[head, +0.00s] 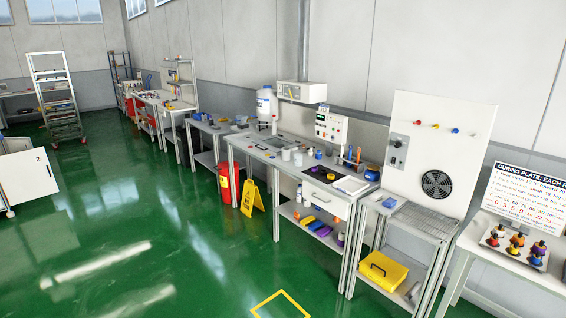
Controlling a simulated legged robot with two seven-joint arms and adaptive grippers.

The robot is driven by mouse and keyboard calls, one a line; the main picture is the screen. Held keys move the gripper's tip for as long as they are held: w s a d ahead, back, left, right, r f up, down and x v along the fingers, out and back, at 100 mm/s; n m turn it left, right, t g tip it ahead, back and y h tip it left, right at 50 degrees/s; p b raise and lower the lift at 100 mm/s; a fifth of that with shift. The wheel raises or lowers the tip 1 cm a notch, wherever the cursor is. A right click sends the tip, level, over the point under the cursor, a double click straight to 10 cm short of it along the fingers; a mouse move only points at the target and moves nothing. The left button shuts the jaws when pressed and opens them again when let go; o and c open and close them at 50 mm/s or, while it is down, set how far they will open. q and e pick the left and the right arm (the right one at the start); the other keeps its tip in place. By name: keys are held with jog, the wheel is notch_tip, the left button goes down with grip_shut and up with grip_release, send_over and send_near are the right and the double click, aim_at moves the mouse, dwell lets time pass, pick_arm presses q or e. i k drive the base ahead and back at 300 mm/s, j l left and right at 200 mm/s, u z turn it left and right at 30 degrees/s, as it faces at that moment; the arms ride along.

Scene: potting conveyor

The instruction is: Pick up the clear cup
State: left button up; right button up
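Two small pale cups, a left one (286,155) and a right one (298,159), stand close together on the grey workbench (262,151) right of the middle. They are too small to tell whether either is clear. Neither of my grippers is in view.
The green floor (150,230) in front is mostly clear, with a yellow outlined square (281,292).

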aim_at(298, 160)
jog(key=i+j, duration=0.1)
jog(key=i, duration=2.55)
jog(key=l+z, duration=0.05)
jog(key=l, duration=0.05)
